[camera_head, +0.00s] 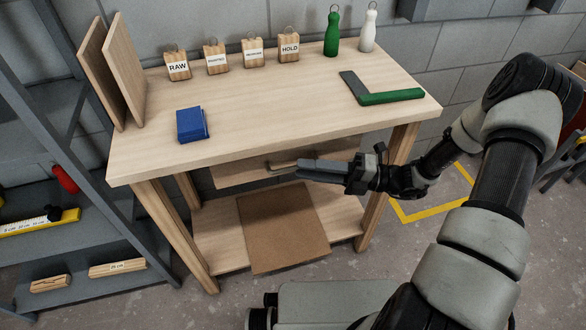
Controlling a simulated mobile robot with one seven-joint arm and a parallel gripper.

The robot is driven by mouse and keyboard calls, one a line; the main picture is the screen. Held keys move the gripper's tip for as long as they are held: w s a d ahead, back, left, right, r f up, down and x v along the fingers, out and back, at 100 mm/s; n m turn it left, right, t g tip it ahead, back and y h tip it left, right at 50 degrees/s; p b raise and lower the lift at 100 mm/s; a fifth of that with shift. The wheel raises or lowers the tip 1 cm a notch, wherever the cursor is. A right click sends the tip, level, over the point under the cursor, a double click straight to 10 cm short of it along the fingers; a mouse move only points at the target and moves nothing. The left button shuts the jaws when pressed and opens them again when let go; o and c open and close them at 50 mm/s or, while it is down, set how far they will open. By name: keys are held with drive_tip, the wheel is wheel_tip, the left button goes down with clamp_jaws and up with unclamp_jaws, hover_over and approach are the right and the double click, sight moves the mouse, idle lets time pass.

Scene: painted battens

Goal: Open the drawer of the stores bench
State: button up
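The stores bench (245,110) is a pale wooden table with a lower shelf. Its drawer (235,176) is under the front edge of the top, with only a low strip of its front showing. A bar handle (280,165) is on the drawer front, partly hidden by my gripper. My gripper (301,167) reaches in from the right, its dark fingers pointing left at the right end of the handle. The fingers overlap in this view, so I cannot tell whether they are open or touch the handle.
On the top are a blue box (191,124), a green-handled square (390,96), several labelled wooden blocks (216,60), a green bottle (332,32) and a white bottle (369,28). A brown board (283,228) lies on the lower shelf. A grey rack (85,240) stands left.

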sight(293, 168)
drive_tip(key=shift+w+a+r, duration=0.1)
drive_tip(key=shift+w+a, duration=0.05)
drive_tip(key=shift+a, duration=0.9)
drive_tip(key=shift+w+a+r, duration=0.1)
drive_tip(key=shift+a, duration=0.9)
clamp_jaws()
